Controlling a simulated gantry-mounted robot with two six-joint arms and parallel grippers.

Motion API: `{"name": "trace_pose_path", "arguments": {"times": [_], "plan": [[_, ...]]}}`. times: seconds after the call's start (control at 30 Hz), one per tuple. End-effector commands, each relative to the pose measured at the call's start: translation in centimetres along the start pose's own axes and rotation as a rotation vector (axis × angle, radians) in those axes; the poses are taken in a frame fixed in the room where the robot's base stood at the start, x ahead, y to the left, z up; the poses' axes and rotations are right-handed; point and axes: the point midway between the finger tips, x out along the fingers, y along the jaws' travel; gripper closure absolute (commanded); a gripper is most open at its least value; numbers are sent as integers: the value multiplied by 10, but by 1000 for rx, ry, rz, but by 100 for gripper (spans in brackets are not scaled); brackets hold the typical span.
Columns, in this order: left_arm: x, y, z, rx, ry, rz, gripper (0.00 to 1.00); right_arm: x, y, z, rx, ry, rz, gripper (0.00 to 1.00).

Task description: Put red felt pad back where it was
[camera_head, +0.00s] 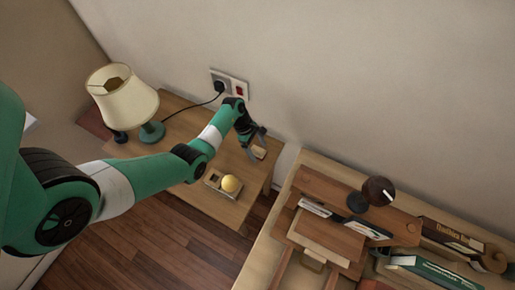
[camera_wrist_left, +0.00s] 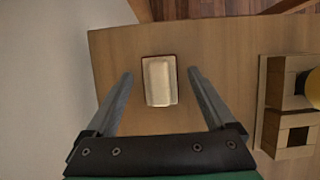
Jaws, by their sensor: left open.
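My left gripper (camera_head: 256,146) is open above the right end of the small wooden table (camera_head: 190,205). In the left wrist view the open left gripper (camera_wrist_left: 160,74) has its fingers on either side of a small pale block (camera_wrist_left: 160,82), not touching it as far as I can tell. The block also shows in the head view (camera_head: 259,153). It has a thin reddish-brown rim, but I cannot tell whether that is the red felt pad. No clearly red pad shows in either view. My right gripper is not in view.
A lamp (camera_head: 122,95) with a green base stands on the table's left part. A wooden holder (camera_head: 214,182) with a yellow ball (camera_head: 231,184) sits near the front edge. A second wooden desk with books (camera_head: 430,268) and a dark round object (camera_head: 378,191) is at right.

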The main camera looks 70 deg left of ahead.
Motion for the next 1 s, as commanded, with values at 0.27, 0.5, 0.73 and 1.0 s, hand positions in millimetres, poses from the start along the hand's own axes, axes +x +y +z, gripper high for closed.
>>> {"name": "trace_pose_path", "arguments": {"times": [0.27, 0.5, 0.73, 1.0], "plan": [[-16, 0, 2, -1, 0, 1, 11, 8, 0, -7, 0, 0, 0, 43], [-75, 1, 3, -1, 0, 4, 11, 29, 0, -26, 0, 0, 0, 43], [-116, 1, 2, 0, 0, 3, 11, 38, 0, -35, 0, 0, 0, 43], [-123, 0, 1, 0, 0, 0, 11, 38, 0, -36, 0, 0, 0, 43]]}}
